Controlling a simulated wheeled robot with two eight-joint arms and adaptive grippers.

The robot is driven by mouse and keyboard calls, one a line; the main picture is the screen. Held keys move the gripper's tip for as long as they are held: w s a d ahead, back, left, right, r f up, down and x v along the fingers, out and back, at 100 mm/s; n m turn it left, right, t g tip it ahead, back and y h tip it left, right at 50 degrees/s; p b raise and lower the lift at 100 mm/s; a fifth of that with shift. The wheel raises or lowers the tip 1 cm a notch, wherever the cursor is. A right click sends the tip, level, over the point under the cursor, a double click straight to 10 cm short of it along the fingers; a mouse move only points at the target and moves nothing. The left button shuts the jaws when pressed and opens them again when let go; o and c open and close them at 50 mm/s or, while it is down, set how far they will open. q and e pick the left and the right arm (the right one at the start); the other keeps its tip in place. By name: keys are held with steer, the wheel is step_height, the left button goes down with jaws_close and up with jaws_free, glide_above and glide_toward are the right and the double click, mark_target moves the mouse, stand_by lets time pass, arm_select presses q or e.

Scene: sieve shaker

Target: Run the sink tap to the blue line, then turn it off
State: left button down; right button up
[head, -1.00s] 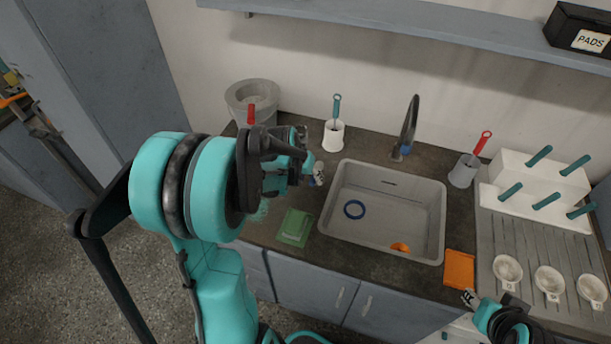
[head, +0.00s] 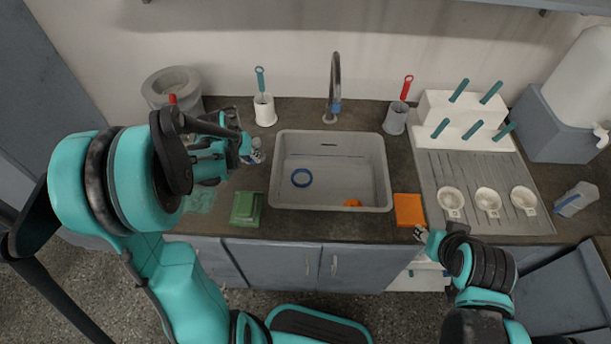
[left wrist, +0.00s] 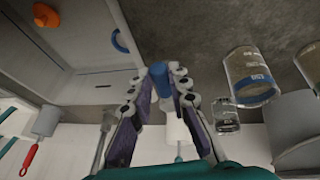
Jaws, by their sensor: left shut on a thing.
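The grey sink (head: 380,195) is set in the dark counter. The tap (head: 336,70), a tall curved spout with a blue part at its base, stands behind the sink. My left gripper (head: 253,152) is over the counter just left of the sink, away from the tap. In the left wrist view its fingers (left wrist: 160,80) are shut on a small blue cylinder (left wrist: 159,72). Glass beakers stand on the counter; one has a blue marking (left wrist: 252,80). My right gripper (head: 420,236) is at the counter's front edge, too small to tell whether open.
Brush holders (head: 264,110) (head: 395,118) stand behind. A draining board (head: 470,165) is at the right.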

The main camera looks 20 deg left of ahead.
stand_by(0.4)
arm_select(q)
steer(key=w+d+n+g+y+b, duration=0.1)
steer(key=w+d+n+g+y, duration=0.2)
steer(key=n, duration=1.3)
steer(key=shift+w+d+y, duration=1.1)
steer(key=shift+w+d, duration=0.65)
steer(key=shift+w, duration=0.85)
stand_by(3.4)
